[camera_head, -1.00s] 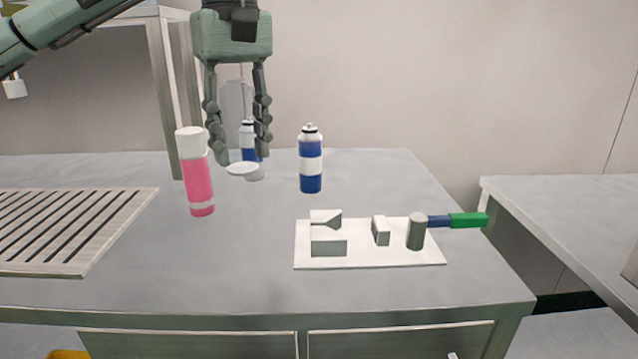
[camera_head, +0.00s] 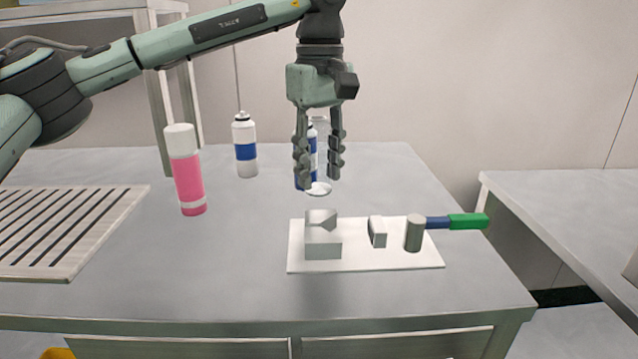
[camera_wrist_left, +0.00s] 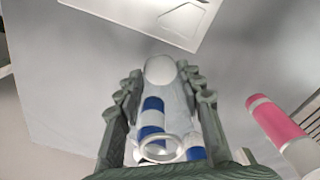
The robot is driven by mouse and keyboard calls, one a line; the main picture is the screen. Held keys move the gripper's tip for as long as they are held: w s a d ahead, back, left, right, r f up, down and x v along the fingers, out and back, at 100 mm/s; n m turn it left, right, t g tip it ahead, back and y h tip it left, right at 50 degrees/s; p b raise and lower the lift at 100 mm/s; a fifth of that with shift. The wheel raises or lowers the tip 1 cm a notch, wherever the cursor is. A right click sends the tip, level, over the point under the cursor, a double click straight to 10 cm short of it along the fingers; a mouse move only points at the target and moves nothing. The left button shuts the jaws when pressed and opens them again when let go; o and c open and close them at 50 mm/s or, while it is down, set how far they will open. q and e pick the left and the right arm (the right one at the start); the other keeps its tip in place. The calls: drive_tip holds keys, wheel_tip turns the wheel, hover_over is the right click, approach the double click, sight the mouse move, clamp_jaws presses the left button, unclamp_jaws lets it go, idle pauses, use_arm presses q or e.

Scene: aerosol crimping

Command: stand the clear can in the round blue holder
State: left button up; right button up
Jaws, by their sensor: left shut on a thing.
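The clear can (camera_head: 318,189) hangs upright between the fingers of my left gripper (camera_head: 319,172), above the table and behind the white plate. Its see-through wall is hard to make out; its pale round base shows below the fingertips. In the left wrist view, the clear can (camera_wrist_left: 160,70) lies between both fingers, with its pale base at the far end. My left gripper is shut on it. I cannot make out a round blue holder in either view. My right gripper is not in view.
A white plate (camera_head: 375,262) bears grey blocks and a post with a blue-and-green handle (camera_head: 467,221). A blue-and-white can (camera_head: 245,145) and a pink can (camera_head: 188,175) stand left. Another blue can is partly hidden behind the gripper. A slatted rack (camera_head: 125,203) lies left.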

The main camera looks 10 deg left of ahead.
sight(319, 186)
use_arm(q)
drive_tip(key=shift+f, duration=1.8)
